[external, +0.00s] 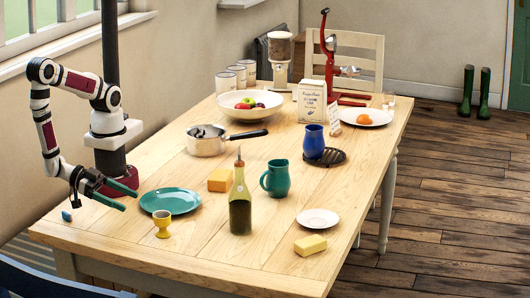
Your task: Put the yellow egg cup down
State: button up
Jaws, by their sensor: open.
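The yellow egg cup (162,224) stands upright on the wooden table near its front edge, just in front of the teal plate (170,201). My gripper (131,197) is open and empty above the table's left end. In the picture its teal fingers lie up and to the left of the egg cup, apart from it, and point toward the plate.
A small blue object (67,216) lies at the table's left edge. A green oil bottle (240,205), an orange block (220,180) and a teal jug (276,179) stand to the right. A saucepan (206,144) sits farther back. The front table area between egg cup and butter (310,245) is mostly clear.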

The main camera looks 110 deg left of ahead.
jog(key=shift+w+d+f+g, duration=0.1)
jog(key=shift+w+d+g, duration=0.05)
jog(key=shift+d+g, duration=0.15)
jog(key=w+d+g+h, duration=0.2)
jog(key=d+g, duration=0.1)
jog(key=w+d+g, duration=0.1)
jog(key=d+g, duration=0.1)
jog(key=shift+w+f+h, duration=0.2)
jog(key=shift+w+h, duration=0.2)
jog(key=w+a+r+m+g+h, duration=0.25)
jog(key=a+r+m+g, duration=0.3)
jog(key=a+r, duration=0.45)
jog(key=s+a+r+g+y, duration=0.1)
jog(key=s+a+r, duration=0.1)
jog(key=a, duration=0.5)
jog(key=s+a+r+m+g+y, duration=0.1)
jog(key=s+a+r+y, duration=0.1)
jog(key=s+a, duration=0.3)
jog(key=s+a+r+g+y, duration=0.1)
jog(key=s+a, duration=0.3)
jog(key=a, duration=0.5)
jog(key=shift+s+r+g+y, duration=0.25)
jog(key=shift+r+g+y, duration=0.1)
jog(key=shift+r+y, duration=0.35)
